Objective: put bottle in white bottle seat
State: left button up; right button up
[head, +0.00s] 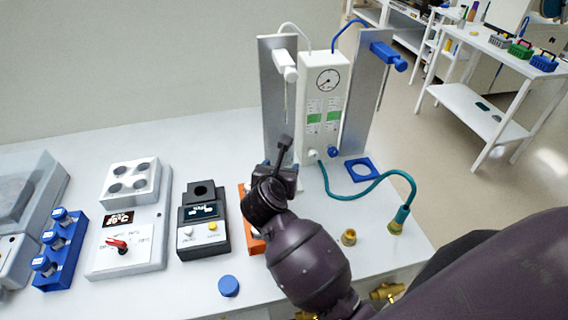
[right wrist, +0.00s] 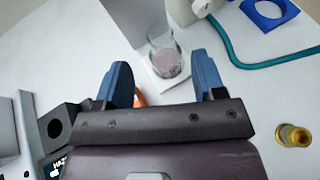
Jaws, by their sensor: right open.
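A small clear bottle (right wrist: 166,62) with pinkish contents shows in the right wrist view, upright on a pale surface at the foot of the metal back plate. My right gripper (right wrist: 161,60) is open, its two blue fingers spread with nothing clamped, and the bottle stands just past the fingertips. In the head view my right gripper (head: 275,172) is in front of the left stand under the white nozzle (head: 285,66) and hides the bottle. I cannot make out the white seat's outline around the bottle. A blue square seat (head: 361,168) lies to the right. My left gripper is not in view.
A white gauge box (head: 323,95) stands between the two plates. A teal hose (head: 370,190) curves to the right, near a brass fitting (head: 348,237). A black device (head: 203,220), a blue cap (head: 229,286) and a blue vial rack (head: 60,252) are to the left.

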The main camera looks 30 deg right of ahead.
jog(key=shift+v, duration=1.4)
